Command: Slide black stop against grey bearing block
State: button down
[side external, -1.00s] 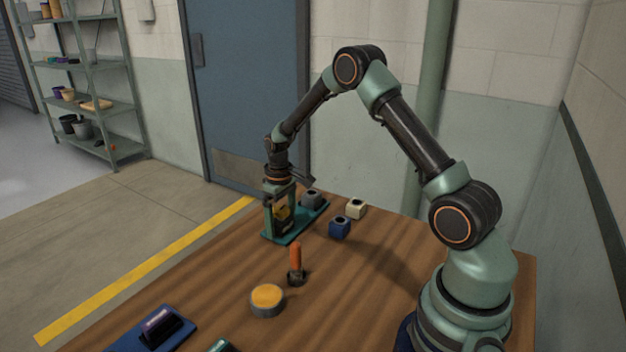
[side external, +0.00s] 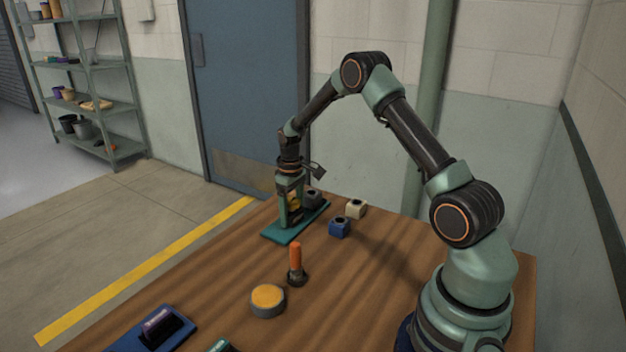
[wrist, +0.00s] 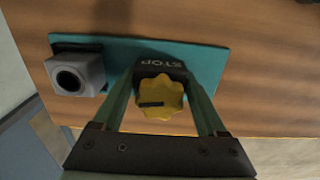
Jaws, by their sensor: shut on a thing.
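The black stop (wrist: 160,68) carries the word STOP and a yellow knob (wrist: 160,96). It stands on the teal plate (wrist: 205,58). My gripper (wrist: 160,76) is shut on the stop, one green finger on each side. The grey bearing block (wrist: 82,68), with a round dark bore, sits at the left end of the plate in the wrist view. A strip of bare plate shows between block and stop, so they are apart. In the side view my gripper (side external: 291,218) is upright over the plate, and the grey block (side external: 313,196) is just behind it, partly hidden.
A blue block (side external: 340,227) and a cream block (side external: 356,208) stand right of the plate. An orange-handled tool (side external: 296,262), a round yellow-topped grey piece (side external: 267,300) and a blue base with a purple-topped part (side external: 160,325) are nearer the camera. Bare wood lies between.

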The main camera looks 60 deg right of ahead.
grip_release()
notch_tip(320, 180, up, 12)
jog(key=shift+r, duration=0.1)
dwell(0.5)
